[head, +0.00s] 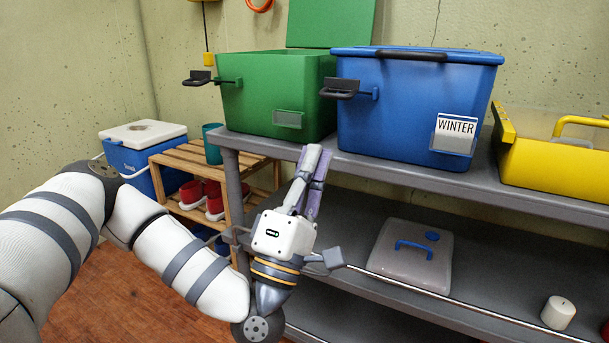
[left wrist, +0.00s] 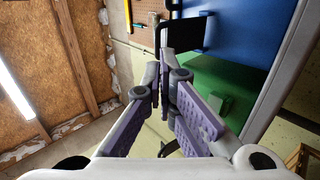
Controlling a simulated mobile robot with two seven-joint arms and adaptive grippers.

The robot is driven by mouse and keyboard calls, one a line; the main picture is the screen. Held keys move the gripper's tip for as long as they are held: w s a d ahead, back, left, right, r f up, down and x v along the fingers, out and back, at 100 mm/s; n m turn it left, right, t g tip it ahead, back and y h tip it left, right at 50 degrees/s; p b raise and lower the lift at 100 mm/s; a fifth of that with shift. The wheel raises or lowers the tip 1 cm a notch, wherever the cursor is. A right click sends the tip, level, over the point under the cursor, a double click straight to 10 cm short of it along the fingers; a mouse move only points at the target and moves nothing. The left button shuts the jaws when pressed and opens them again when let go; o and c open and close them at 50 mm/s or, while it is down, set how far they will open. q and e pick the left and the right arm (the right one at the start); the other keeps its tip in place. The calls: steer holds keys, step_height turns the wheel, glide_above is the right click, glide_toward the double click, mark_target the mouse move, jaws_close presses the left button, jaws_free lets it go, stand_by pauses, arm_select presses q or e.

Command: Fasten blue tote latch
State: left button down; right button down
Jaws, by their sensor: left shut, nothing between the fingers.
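The blue tote (head: 400,115) stands on the upper shelf in the head view, with its blue lid (head: 430,55) on and a "WINTER" label (head: 454,134) on its front. Its dark latch (head: 340,88) sticks out from the front left side. The tote (left wrist: 238,35) and a dark latch piece (left wrist: 192,33) also show in the left wrist view, the latch partly behind the fingers. My left gripper (head: 317,152) is shut and empty, pointing up, below and in front of the latch. Its fingertips (left wrist: 165,58) meet in the wrist view. My right gripper is not in view.
A green tote (head: 270,95) with its lid raised stands to the left, with its own latch (head: 198,78) sticking out. A yellow tote (head: 555,165) is to the right. The grey shelf edge (head: 420,180) lies just behind my gripper. A grey lid (head: 412,255) lies on the lower shelf.

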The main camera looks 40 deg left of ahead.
mark_target(347, 90)
arm_select(q)
steer(key=x, duration=0.7)
steer(key=shift+w+r, duration=0.25)
